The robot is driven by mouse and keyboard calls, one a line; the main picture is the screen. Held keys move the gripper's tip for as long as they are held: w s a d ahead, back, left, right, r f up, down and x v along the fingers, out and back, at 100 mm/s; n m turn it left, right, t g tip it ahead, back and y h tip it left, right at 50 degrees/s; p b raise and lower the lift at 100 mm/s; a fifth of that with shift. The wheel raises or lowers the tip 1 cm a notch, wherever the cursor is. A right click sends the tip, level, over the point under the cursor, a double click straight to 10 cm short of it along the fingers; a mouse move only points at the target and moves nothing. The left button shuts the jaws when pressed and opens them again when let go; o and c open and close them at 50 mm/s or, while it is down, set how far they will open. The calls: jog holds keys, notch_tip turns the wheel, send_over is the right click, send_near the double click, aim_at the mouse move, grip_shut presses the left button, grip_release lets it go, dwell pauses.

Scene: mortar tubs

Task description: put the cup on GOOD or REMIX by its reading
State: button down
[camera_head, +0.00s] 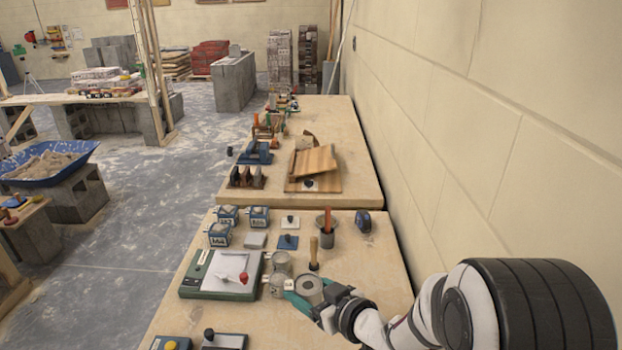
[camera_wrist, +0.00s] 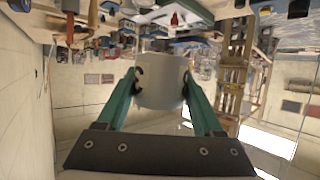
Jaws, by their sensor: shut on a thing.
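The cup (camera_head: 309,290), a pale grey cylinder with an open dark top, is between the green fingers of my gripper (camera_head: 308,298) at the right side of the near table. The wrist view shows the cup (camera_wrist: 160,85) clasped from both sides by my gripper (camera_wrist: 162,78). Two similar grey cups, one farther back (camera_head: 280,262) and one nearer (camera_head: 276,286), stand just left of it. A green-framed device (camera_head: 188,290) with a pale plate and red knob lies farther left. I cannot make out GOOD or REMIX lettering or a reading.
Several blue-and-white numbered boxes (camera_head: 218,235) stand behind the device. A wooden-handled tool (camera_head: 314,252) and a dark pot with a red handle (camera_head: 327,238) stand behind the held cup. A yellow-knobbed item (camera_head: 172,344) is at the front left. The wall (camera_head: 480,150) runs along the right.

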jog(key=s+d+r+m+t+h, duration=0.1)
jog(key=d+r+m+t+h, duration=0.1)
jog(key=d+r+m+h, duration=0.5)
jog(key=s+d+r+m+t+h, duration=0.15)
jog(key=d+r, duration=0.35)
jog(key=d, duration=0.7)
jog(key=a+f+n+g+y, duration=0.2)
jog(key=a+f, duration=0.4)
jog(key=a, duration=0.3)
jog(key=a+f+n+g+y, duration=0.2)
jog(key=a+f+n+y, duration=0.3)
jog(key=a, duration=0.4)
jog(key=s+a+f+n+g+y, duration=0.1)
jog(key=a+f+n+g+y, duration=0.1)
jog(key=a+f+n+y, duration=0.2)
jog(key=a+f+n, duration=0.1)
jog(key=a+f, duration=0.2)
jog(key=a, duration=0.2)
jog(key=shift+a, duration=0.4)
jog(key=shift+g, duration=0.25)
